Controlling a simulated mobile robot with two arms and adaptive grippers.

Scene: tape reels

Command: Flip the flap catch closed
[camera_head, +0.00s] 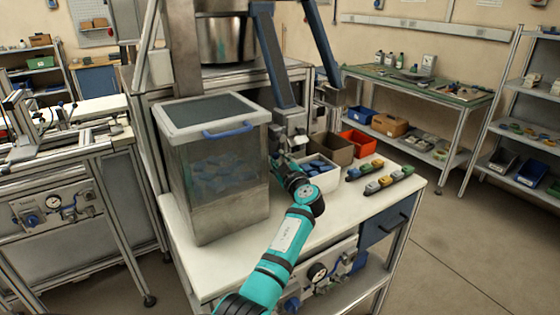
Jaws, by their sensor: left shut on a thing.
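My left arm comes up from the bottom in teal and black. Its dark left gripper (282,158) is at the foot of a grey metal chute (290,122), just right of a clear bin. The gripper is shut on a small part there, which looks to be the flap catch; the fingers and the part are too small and dark to tell its position. My right gripper is not in view.
The clear bin (230,200), with blue pieces inside and a blue-handled lid, stands close on the left. A white box (322,182) of blue pieces and a row of coloured items (378,182) are to the right. The white tabletop (340,215) is bare at the front.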

